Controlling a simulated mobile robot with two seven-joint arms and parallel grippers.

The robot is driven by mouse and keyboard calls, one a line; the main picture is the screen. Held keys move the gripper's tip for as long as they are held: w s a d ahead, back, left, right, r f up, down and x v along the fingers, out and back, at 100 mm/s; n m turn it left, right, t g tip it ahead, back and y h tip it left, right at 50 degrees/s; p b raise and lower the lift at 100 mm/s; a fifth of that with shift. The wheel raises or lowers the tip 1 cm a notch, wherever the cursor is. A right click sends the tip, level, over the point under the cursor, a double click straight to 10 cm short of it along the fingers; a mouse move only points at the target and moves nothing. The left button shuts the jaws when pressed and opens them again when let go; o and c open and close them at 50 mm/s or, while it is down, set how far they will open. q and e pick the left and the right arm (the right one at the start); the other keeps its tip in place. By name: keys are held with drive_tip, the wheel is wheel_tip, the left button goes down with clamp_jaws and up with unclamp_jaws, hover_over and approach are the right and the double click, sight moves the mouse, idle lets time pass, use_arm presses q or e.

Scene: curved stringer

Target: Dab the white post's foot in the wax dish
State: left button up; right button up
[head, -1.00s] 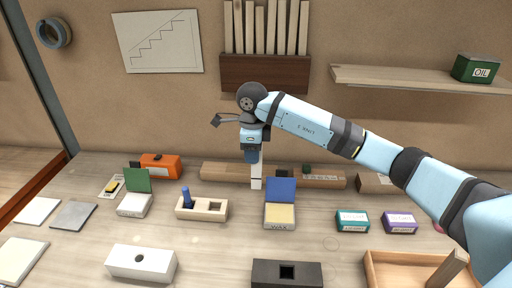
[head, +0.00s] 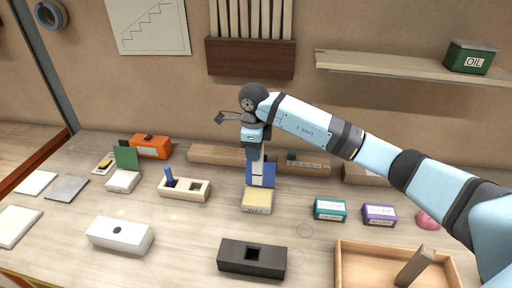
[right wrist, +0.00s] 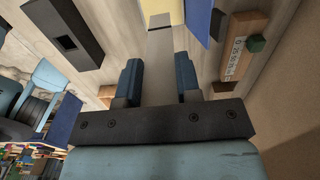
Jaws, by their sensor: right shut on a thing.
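My right gripper (head: 256,152) points down and is shut on the white post (head: 257,170), which hangs upright below it. In the right wrist view the post (right wrist: 160,65) runs between the two blue fingers. The wax dish (head: 257,207) is a small open box with pale yellow wax and a WAX label. Its blue lid (head: 268,176) stands up at the back. The post's foot is in front of the lid, over the back part of the wax; I cannot tell whether it touches. My left gripper is not in view.
A wooden block with a blue peg (head: 185,190) stands left of the dish. A black socket block (head: 252,258) and a white holed block (head: 121,235) are in front. Teal (head: 330,209) and purple (head: 379,214) boxes and a wooden tray (head: 395,250) are to the right.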

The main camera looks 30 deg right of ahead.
sight(254, 168)
drive_tip(key=shift+f+b, duration=1.5)
drive_tip(key=shift+f, duration=1.55)
drive_tip(key=shift+f+b, duration=0.45)
drive_tip(key=shift+f, duration=0.15)
wheel_tip(254, 168, up, 7)
drive_tip(key=p, duration=0.3)
drive_tip(key=shift+p, duration=0.3)
idle(0.9)
